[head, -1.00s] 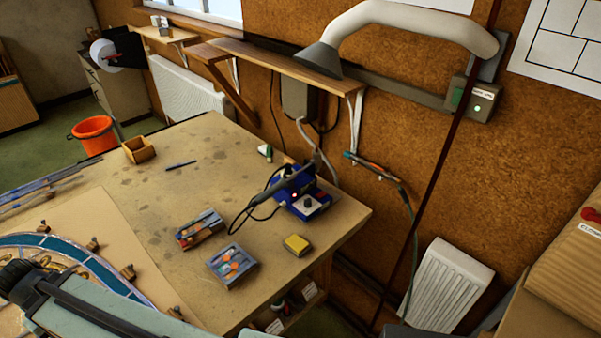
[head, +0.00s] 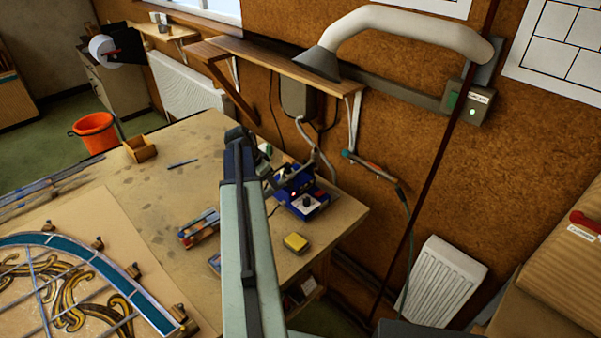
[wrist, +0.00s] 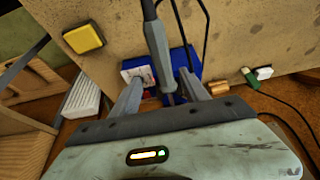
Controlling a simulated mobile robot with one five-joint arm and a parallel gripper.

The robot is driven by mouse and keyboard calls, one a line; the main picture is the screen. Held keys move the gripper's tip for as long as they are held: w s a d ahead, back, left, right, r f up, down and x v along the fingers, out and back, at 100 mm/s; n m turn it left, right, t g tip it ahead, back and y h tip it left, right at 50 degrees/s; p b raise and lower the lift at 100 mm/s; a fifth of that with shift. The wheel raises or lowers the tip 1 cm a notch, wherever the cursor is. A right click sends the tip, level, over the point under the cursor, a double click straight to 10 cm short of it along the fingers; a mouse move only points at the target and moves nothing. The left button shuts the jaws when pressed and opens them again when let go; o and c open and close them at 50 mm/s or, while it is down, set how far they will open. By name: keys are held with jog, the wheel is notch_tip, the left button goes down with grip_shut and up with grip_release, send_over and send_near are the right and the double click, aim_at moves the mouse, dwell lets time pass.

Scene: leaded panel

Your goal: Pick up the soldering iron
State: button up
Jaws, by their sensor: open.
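The soldering iron, with a dark grey handle (wrist: 157,50), rests at the blue soldering station (head: 306,204) near the bench's right edge. In the head view my arm hides part of the iron (head: 283,180). My gripper (wrist: 159,76) is open in the wrist view, one finger on each side of the iron's lower handle. I cannot tell whether either finger touches it. The blue station (wrist: 182,62) shows behind the fingers. In the head view my gripper (head: 236,138) is at the far end of my arm, left of the station, its fingers not clear.
A yellow sponge-like block (head: 295,242) sits in front of the station, and a tray of coloured items (head: 199,228) lies left of my arm. A stained glass panel (head: 85,290) covers the front left. A teal-ended tool (head: 368,163) hangs on the wall.

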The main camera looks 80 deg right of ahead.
aim_at(286, 181)
jog(key=b+x, duration=0.4)
jog(key=x, duration=0.1)
jog(key=w+b+x, duration=0.1)
jog(key=b+x, duration=0.1)
jog(key=shift+s+f+b, duration=0.15)
jog(key=shift+f+b, duration=0.15)
jog(key=shift+f, duration=0.15)
jog(key=shift+r, duration=0.2)
grip_shut()
